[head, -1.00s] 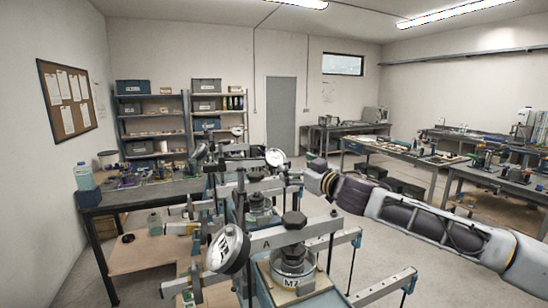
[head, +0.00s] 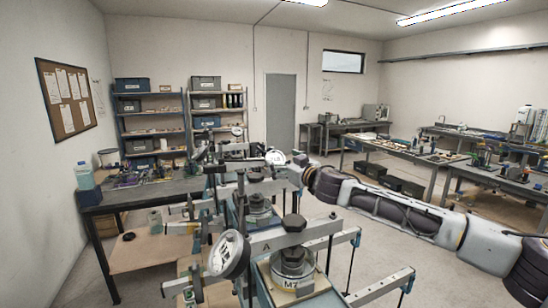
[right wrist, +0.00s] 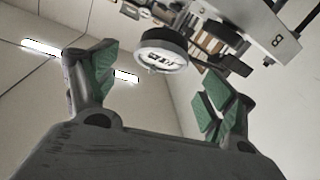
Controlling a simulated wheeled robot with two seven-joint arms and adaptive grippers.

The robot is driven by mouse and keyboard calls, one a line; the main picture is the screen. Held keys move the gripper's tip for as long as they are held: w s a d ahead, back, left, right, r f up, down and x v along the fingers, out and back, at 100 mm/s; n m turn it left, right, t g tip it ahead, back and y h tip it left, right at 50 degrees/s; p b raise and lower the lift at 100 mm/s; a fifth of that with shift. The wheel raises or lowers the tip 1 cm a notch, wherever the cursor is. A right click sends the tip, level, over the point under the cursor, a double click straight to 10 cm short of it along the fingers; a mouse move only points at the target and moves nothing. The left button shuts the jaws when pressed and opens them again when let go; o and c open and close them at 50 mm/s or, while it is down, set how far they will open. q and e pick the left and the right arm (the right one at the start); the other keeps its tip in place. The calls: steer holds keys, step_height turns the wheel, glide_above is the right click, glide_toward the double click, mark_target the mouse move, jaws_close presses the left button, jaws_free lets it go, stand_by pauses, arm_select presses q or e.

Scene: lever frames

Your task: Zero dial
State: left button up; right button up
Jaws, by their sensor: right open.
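Several lever frames stand in a row, each with a round white dial gauge. The nearest dial (head: 230,254) is large and tilted, beside a lever marked A (head: 266,246). A second dial (head: 275,157) faces me farther back, and a smaller dial (head: 237,131) is behind it. My right gripper (head: 297,171) is just right of the second dial; its fingers are small and unclear there. In the right wrist view the gripper (right wrist: 155,88) is open and empty, with green pads apart. A dial (right wrist: 161,60) shows beyond and between them. Its needle reading is too small to tell. My left gripper is out of view.
A lever bar (right wrist: 262,25) with a marking like B or 8 is at the wrist view's upper right. A dark workbench (head: 150,190) stands left of the frames. Worktables (head: 410,158) stand at the right, with open floor between.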

mark_target(275, 158)
steer(key=shift+p+x, duration=0.75)
steer(key=shift+x, duration=2.5)
steer(key=c, duration=1.1)
steer(key=shift+o, duration=0.2)
steer(key=shift+a+n+g+y, duration=0.1)
steer(key=shift+n+g+y, duration=0.45)
steer(key=shift+n, duration=0.35)
steer(key=shift+s+a+n+g+y, duration=0.1)
steer(key=shift+n+g+y, duration=0.55)
steer(key=shift+n, duration=0.55)
steer(key=shift+s+n+g+y, duration=0.1)
steer(key=shift+n+g+y, duration=0.2)
steer(key=shift+n+g, duration=0.7)
steer(key=shift+f+n+g+y, duration=0.1)
steer(key=shift+n+g+y, duration=0.1)
steer(key=shift+n+g, duration=1.15)
steer(key=shift+f+n+g+y, duration=0.15)
steer(key=shift+n+g, duration=0.5)
steer(key=shift+n, duration=1.3)
steer(key=shift+s+r+n+g, duration=0.1)
steer(key=shift+n+g, duration=0.2)
